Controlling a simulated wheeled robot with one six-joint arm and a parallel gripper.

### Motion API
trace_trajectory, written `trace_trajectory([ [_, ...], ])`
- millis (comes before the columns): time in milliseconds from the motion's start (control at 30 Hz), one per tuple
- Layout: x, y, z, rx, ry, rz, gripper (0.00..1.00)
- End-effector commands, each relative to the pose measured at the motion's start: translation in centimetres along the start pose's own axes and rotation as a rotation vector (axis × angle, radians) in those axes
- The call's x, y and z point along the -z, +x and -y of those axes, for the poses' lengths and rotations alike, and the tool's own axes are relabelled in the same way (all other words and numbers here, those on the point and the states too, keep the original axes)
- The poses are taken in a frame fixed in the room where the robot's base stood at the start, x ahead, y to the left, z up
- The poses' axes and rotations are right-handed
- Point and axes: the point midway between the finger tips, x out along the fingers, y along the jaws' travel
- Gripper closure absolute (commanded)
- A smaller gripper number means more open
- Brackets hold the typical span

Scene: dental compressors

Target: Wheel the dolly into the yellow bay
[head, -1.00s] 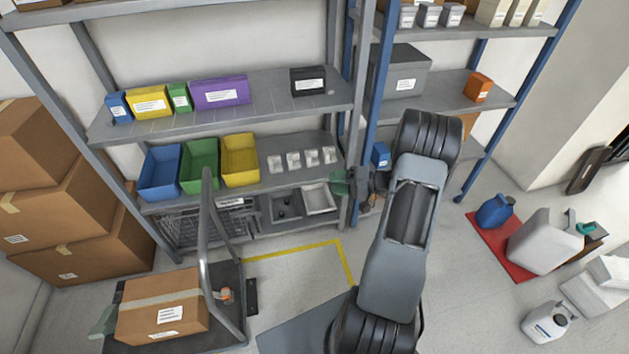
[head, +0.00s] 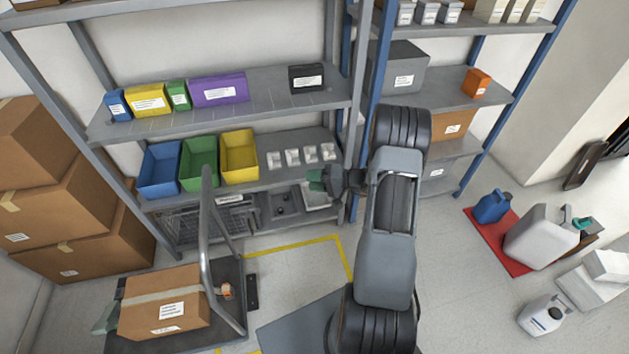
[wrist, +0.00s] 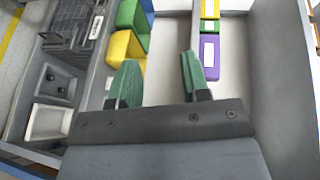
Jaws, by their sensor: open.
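The dolly (head: 233,273) stands at the lower left in the head view, with a grey tubular push handle (head: 206,230) rising on its right side. A taped cardboard box (head: 165,302) and a small orange item (head: 225,291) are on its deck. The yellow bay (head: 292,246) is a yellow floor outline right of the dolly, in front of the shelf; part of it is hidden. My gripper (head: 318,181) is up and right of the handle, near the lower shelf. In the wrist view my green-tipped gripper (wrist: 158,78) is open, with nothing between the fingers.
A shelf (head: 270,171) with blue, green and yellow bins (head: 239,158) stands behind the bay. Cardboard boxes (head: 75,215) are stacked at the left. A red mat (head: 492,240) with jugs lies at the right. Floor between the bay and the mat is partly clear.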

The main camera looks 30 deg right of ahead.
Motion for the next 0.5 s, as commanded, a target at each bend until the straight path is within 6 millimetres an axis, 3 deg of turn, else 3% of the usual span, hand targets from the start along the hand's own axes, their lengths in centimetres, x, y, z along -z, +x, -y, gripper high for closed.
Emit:
trace_trajectory([
  [433, 0.00, -0.02, 0.02, 0.000, 0.000, 0.000, 1.00],
  [500, 0.01, -0.02, 0.02, 0.000, 0.000, 0.000, 1.00],
])
